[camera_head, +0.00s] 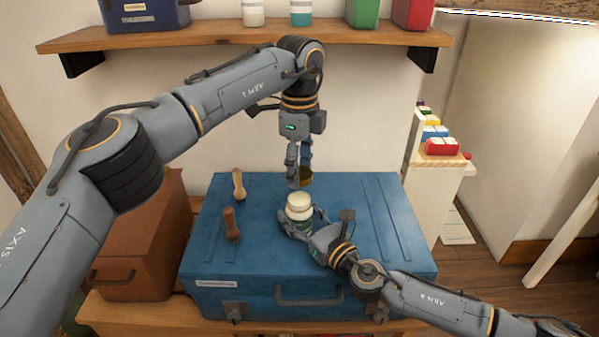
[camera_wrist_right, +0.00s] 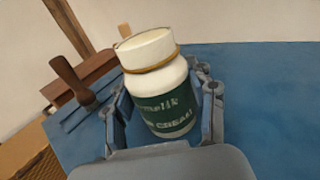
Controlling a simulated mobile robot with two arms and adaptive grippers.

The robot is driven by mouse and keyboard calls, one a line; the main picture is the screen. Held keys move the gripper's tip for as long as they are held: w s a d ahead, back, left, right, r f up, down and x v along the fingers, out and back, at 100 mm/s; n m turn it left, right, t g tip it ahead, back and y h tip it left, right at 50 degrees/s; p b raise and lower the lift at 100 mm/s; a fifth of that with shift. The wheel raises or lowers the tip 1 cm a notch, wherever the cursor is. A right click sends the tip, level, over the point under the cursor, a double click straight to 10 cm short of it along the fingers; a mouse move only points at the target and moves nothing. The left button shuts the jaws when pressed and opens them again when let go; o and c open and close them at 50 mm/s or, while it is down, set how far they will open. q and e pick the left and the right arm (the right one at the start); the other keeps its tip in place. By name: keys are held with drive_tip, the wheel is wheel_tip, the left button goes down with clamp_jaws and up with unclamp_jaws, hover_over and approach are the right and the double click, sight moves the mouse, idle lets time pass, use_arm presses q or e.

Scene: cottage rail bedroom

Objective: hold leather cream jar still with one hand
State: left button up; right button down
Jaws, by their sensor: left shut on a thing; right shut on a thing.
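The leather cream jar (camera_head: 299,207) is white with a green label and a white lid. It stands on the blue trunk (camera_head: 370,215). The right wrist view shows the jar (camera_wrist_right: 163,85) with a tan band under its lid. My right gripper (camera_head: 298,229) is shut around the jar's lower body, one finger on each side (camera_wrist_right: 164,112). My left gripper (camera_head: 300,178) points down behind and above the jar, shut on a small brownish-gold thing (camera_head: 307,176). The fingers hide part of that thing, and I cannot tell what it is.
Two wooden-handled tools, one light (camera_head: 239,184) and one dark (camera_head: 231,224), are on the trunk's left side. A brown case (camera_head: 140,250) stands left of the trunk. A wall shelf (camera_head: 220,36) with boxes and jars hangs above. The trunk's right side is mostly free.

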drive_tip(key=shift+c, duration=1.9)
unclamp_jaws()
